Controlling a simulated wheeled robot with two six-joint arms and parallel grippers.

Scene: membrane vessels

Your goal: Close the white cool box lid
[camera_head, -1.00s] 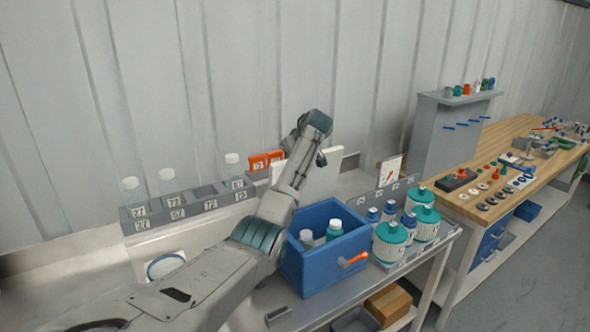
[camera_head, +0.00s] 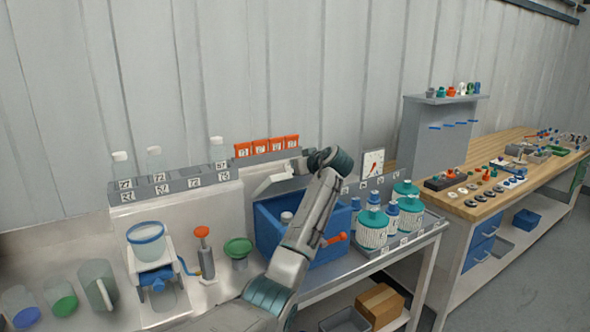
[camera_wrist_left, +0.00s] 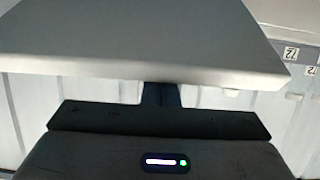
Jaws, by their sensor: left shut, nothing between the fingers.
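The blue cool box (camera_head: 268,229) stands on the bench, partly hidden behind my left arm. A white bottle cap (camera_head: 287,216) shows inside the box. My left gripper (camera_head: 300,165) is at the lid, above the box, shut and empty; its fingertips are hard to make out. In the left wrist view the pale lid slab (camera_wrist_left: 140,40) fills the top, close in front of the dark gripper body. My right gripper is not in view.
An orange-handled latch (camera_head: 336,239) is on the box front. Teal-lidded jars (camera_head: 373,229) stand close to its right. A green funnel (camera_head: 238,248) and an orange-topped pump (camera_head: 203,250) stand to its left. A numbered rack with bottles (camera_head: 175,183) is behind.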

